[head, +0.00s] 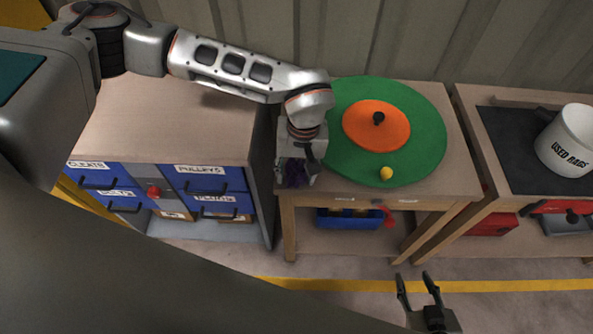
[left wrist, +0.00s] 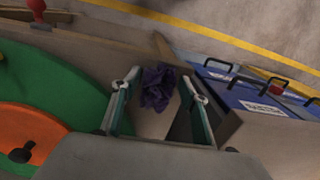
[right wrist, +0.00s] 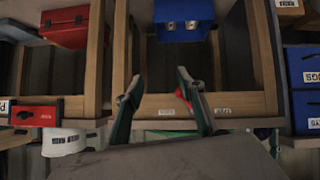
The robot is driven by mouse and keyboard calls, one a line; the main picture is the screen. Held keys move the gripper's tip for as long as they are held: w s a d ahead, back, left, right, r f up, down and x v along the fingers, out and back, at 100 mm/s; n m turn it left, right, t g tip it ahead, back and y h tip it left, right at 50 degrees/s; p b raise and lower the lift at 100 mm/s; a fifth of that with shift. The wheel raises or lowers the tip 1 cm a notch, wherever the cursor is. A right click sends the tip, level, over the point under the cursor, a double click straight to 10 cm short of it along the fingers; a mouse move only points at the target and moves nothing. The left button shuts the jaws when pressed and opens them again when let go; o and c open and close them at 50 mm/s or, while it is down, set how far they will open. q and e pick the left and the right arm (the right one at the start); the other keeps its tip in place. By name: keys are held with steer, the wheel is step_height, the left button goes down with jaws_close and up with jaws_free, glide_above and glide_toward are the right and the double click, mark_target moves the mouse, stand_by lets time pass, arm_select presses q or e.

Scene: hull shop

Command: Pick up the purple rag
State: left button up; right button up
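The purple rag (head: 296,174) lies crumpled at the left front corner of the wooden table (head: 330,186). My left gripper (head: 301,165) is over that corner, pointing down, and partly hides the rag. In the left wrist view the rag (left wrist: 158,87) shows between the two spread fingers of my left gripper (left wrist: 163,88), toward their tips. The gripper is open; I cannot tell whether a finger touches the rag. My right gripper (head: 418,282) is open and empty, low in front of the table. Its spread fingers also show in the right wrist view (right wrist: 157,84).
A green disc (head: 430,137) with an orange disc (head: 360,124) and black knob covers most of the tabletop. A yellow knob (head: 386,173) stands at its front. A drawer cabinet (head: 160,135) is left, beyond a gap. A white "USED RAGS" bucket (head: 570,140) stands on the right-hand bench.

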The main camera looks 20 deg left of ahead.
mark_target(296, 173)
arm_select(q)
steer(key=c, duration=0.3)
step_height(296, 173, up, 20)
steer(key=p, duration=0.2)
stand_by(0.4)
steer(key=shift+a, duration=0.1)
